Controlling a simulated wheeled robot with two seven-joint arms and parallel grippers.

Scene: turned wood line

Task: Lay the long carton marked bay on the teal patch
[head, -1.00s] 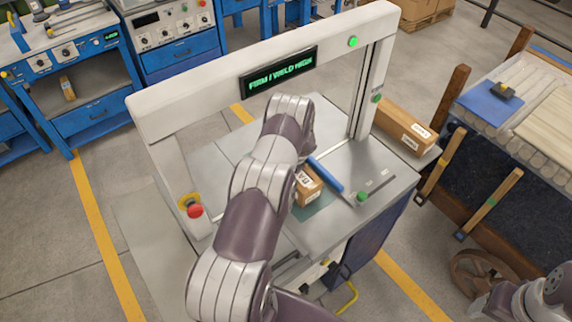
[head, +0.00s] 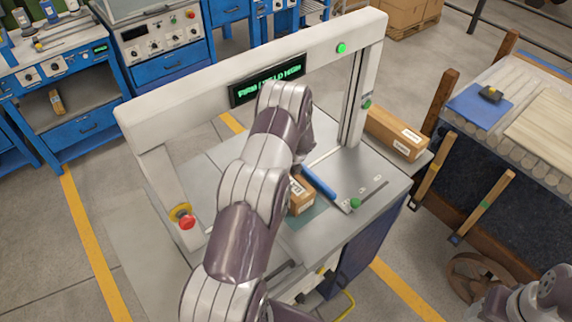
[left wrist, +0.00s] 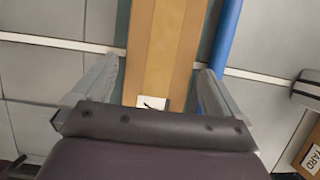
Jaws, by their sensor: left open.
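The long brown carton (head: 301,197) lies flat on the grey machine table, over the teal patch (head: 309,213), whose edge shows beside and in front of it. Its end label is too small to read surely now, and its far part is hidden behind my left arm. In the left wrist view the carton (left wrist: 158,55) runs between the fingers of my left gripper (left wrist: 160,90), with teal showing on both sides. The left gripper is open, with a finger on each side of the carton and gaps visible. In the head view that gripper is mostly hidden by its arm.
A blue bar (head: 325,188) lies just right of the carton. Another labelled carton (head: 397,135) rests beyond the machine's right post. A white frame (head: 200,85) with a lit display arches over the table. A red button (head: 187,222) is at left.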

